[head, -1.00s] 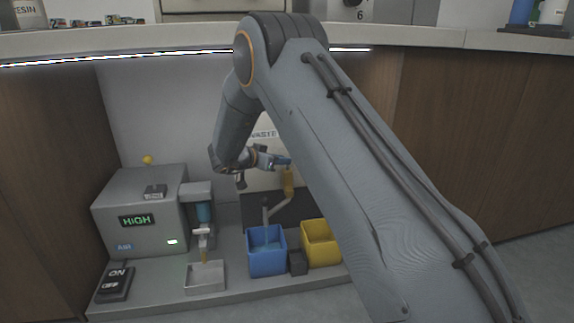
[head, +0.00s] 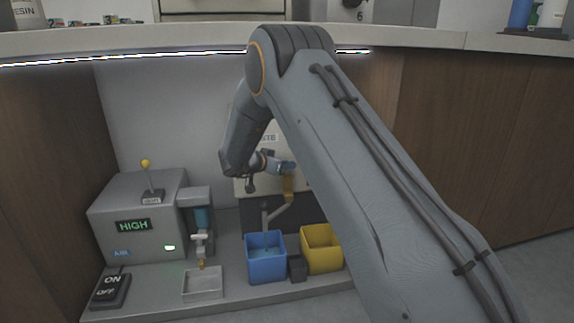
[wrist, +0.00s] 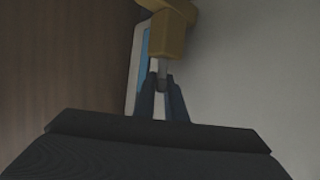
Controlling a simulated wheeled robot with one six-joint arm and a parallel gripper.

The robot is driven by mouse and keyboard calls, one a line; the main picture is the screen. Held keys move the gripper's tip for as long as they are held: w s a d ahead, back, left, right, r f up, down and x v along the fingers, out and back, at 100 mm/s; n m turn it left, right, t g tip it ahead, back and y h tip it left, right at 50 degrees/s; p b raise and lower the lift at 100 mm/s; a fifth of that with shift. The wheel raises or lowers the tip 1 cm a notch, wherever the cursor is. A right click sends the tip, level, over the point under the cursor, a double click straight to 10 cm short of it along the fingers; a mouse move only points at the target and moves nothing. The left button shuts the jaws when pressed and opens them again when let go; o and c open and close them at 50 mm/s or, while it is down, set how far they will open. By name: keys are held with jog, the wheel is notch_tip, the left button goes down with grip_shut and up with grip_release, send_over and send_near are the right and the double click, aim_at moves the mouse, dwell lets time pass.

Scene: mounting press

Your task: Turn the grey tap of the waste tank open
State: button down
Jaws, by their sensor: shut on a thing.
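The waste tank (head: 250,186) is a pale box behind my arm, its label partly covered. A brass valve body (head: 288,186) is at its front, with a bent grey pipe (head: 279,212) below. My gripper (head: 284,167) is at the top of the valve. In the wrist view the brass body (wrist: 172,38) is just beyond my fingers (wrist: 161,98). They are shut on a small grey piece, the tap (wrist: 161,74), below the brass body. Most of the tap is hidden, so its angle is hard to tell.
A blue bin (head: 266,268) stands below the pipe, with a yellow bin (head: 321,259) to its right. At left is a grey machine (head: 108,220) with a yellow-knobbed lever (head: 146,165) and a HIGH display. The counter edge (head: 420,40) runs above my gripper.

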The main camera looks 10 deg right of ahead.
jog(key=shift+s+r+n+t+p, duration=0.1)
jog(key=shift+n+t+p, duration=0.2)
jog(key=shift+p, duration=0.4)
jog(key=shift+d+n+t+y+p, duration=0.1)
jog(key=shift+n+t+y+p, duration=0.4)
jog(key=shift+p, duration=0.7)
jog(key=n+t+y+p, duration=0.1)
jog(key=n+y+p, duration=0.1)
jog(key=y+p, duration=0.1)
jog(key=shift+n+t+p, duration=0.4)
jog(key=shift+p, duration=0.15)
jog(key=n+t+y+p, duration=0.1)
jog(key=n+y+p, duration=0.1)
jog(key=n+y, duration=0.1)
jog(key=shift+n+t+y+p, duration=0.3)
jog(key=shift+n+y+p, duration=0.3)
jog(key=shift+n+y, duration=0.75)
jog(key=shift+y, duration=0.45)
jog(key=c, duration=2.1)
grip_release()
